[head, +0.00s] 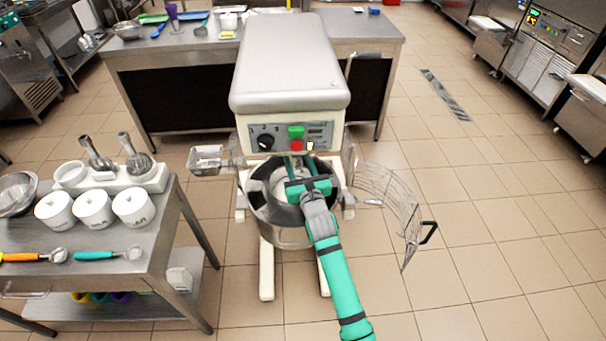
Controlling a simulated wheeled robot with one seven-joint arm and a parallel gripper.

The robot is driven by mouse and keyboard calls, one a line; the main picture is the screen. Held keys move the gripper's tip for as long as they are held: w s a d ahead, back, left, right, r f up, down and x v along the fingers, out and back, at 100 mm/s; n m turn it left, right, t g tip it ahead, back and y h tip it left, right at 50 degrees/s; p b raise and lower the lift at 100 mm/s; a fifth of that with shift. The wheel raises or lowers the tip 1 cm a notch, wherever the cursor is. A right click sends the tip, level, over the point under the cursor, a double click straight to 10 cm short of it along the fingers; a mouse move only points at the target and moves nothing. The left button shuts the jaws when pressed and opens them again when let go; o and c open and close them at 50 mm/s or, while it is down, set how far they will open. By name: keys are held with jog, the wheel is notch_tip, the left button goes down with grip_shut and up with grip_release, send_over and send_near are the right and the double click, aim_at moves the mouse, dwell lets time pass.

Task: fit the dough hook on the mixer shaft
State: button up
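The mixer (290,75) stands in the middle of the head view, with a white head and a control panel on its front. Its steel bowl (279,236) sits below the head. My teal gripper (298,164) reaches over the bowl, right under the control panel. Its two fingers point up toward the underside of the head and look apart. What lies between them is too small to tell. The mixer shaft is hidden under the head. I cannot make out the dough hook; two metal tools (138,160) stand in a white holder (118,181) on the left table.
The wire bowl guard (390,190) is swung out to the right of the bowl. A steel table (160,225) at left holds white tubs (93,209) and scoops (108,254). A counter (380,30) stands behind the mixer. Floor at right is clear.

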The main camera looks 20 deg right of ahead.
jog(key=s, duration=0.6)
jog(key=shift+s+a, duration=0.25)
jog(key=shift+a, duration=0.1)
dwell(0.3)
